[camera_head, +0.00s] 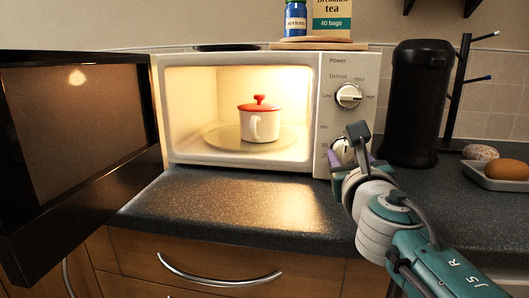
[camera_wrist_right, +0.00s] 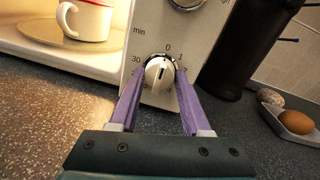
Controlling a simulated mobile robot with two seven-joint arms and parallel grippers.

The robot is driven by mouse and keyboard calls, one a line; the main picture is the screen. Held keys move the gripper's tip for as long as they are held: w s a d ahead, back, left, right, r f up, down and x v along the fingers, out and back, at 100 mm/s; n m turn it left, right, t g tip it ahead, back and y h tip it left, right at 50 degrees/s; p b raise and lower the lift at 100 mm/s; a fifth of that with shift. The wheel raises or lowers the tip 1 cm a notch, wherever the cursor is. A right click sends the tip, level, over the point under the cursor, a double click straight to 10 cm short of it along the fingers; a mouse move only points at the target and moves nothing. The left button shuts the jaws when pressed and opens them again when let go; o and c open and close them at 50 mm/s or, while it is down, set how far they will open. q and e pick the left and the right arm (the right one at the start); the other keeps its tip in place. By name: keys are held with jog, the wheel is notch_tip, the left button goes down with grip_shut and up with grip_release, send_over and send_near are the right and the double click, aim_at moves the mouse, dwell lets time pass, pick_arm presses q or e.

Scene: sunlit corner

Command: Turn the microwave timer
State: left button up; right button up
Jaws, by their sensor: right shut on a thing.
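The white microwave (camera_head: 240,165) stands on the dark counter with its black door (camera_head: 80,150) swung wide open to the left. Its lit inside holds a white mug with a red lid (camera_head: 260,120) on the glass turntable (camera_head: 215,138). The timer knob (camera_head: 340,147) is the lower of two knobs, partly hidden by my right gripper in the head view. In the right wrist view the timer knob (camera_wrist_right: 159,72) sits between the purple fingertips of my right gripper (camera_wrist_right: 156,80), which is shut on it. Numbers ring the knob. My left gripper is not in view.
The power knob (camera_head: 348,95) is above the timer. A black canister (camera_head: 415,100) and a mug stand (camera_head: 459,90) are close on the right, with a tray (camera_head: 490,178) holding bread-like items. The counter in front is clear.

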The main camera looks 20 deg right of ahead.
grip_shut()
